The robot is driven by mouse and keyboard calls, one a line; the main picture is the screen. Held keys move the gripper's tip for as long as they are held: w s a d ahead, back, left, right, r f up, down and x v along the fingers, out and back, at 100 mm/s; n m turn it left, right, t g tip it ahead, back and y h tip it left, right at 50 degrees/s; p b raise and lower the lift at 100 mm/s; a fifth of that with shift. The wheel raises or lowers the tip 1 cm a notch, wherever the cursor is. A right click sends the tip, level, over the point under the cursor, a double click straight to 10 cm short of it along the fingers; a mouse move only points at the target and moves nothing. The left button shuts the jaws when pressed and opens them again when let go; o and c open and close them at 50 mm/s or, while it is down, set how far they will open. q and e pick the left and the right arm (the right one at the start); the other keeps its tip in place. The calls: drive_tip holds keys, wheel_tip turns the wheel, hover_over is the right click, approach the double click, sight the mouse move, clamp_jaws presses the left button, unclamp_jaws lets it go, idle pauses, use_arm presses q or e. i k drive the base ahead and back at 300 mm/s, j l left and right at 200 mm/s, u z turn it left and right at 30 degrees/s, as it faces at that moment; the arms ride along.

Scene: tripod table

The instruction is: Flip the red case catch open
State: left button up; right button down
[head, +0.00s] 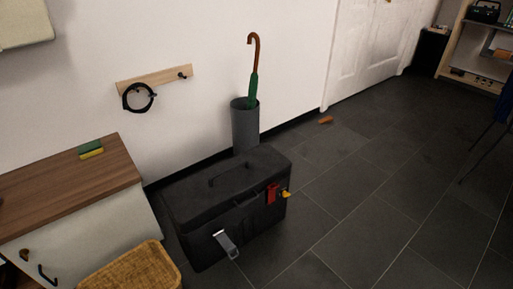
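The black case (232,207) stands on the dark tiled floor, in the lower middle of the head view. Its lid looks closed, with a handle on top. A red catch (271,193) is on the right part of its front face and looks upright against it. A silver catch (226,243) on the left part of the front hangs tilted outward. A small yellow piece (286,194) sticks out near the case's right edge. Neither of my grippers shows in this view.
A wooden-topped cabinet (70,180) with a sponge (90,149) and a wicker basket (135,269) stand left of the case. A grey umbrella stand (245,128) is close behind it. The tiled floor to the right is mostly clear, with a small orange object (326,120) farther back.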

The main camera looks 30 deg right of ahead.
sight(271, 188)
drive_tip(key=z, duration=1.1)
